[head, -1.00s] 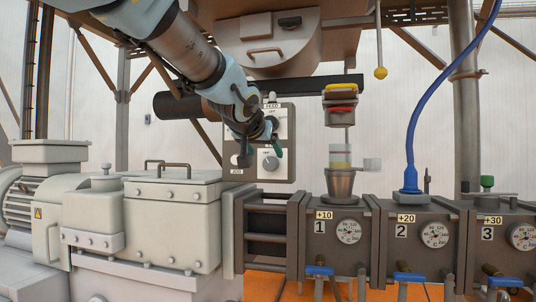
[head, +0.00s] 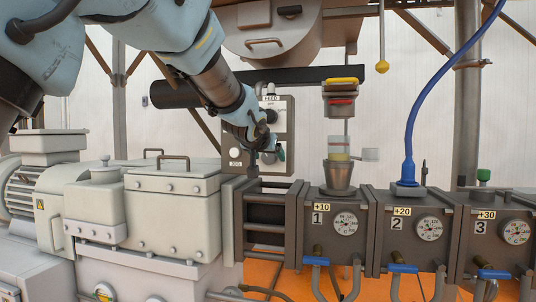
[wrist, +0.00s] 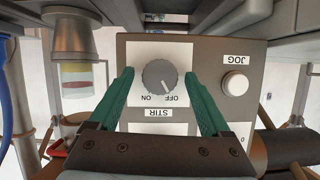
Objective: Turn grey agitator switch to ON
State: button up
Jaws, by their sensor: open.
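The grey agitator switch (wrist: 160,77) is a round knob on a white plate labelled STIR, upside down in the wrist view. Its white pointer line points toward the OFF mark; ON is printed beside it. My gripper (wrist: 158,78) is open, with one green finger on each side of the knob and a visible gap on both sides. I cannot tell how far the fingertips are from the panel. In the head view my gripper (head: 270,152) is in front of the grey control panel (head: 285,108) and hides the knob.
A white JOG button (wrist: 235,85) sits beside the knob on the same panel; it shows in the head view too (head: 236,153). A dark horizontal bar (head: 300,75) runs above. A metal funnel (head: 338,176) and numbered barrel blocks stand to the right.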

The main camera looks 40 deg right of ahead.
grip_shut()
dwell(0.6)
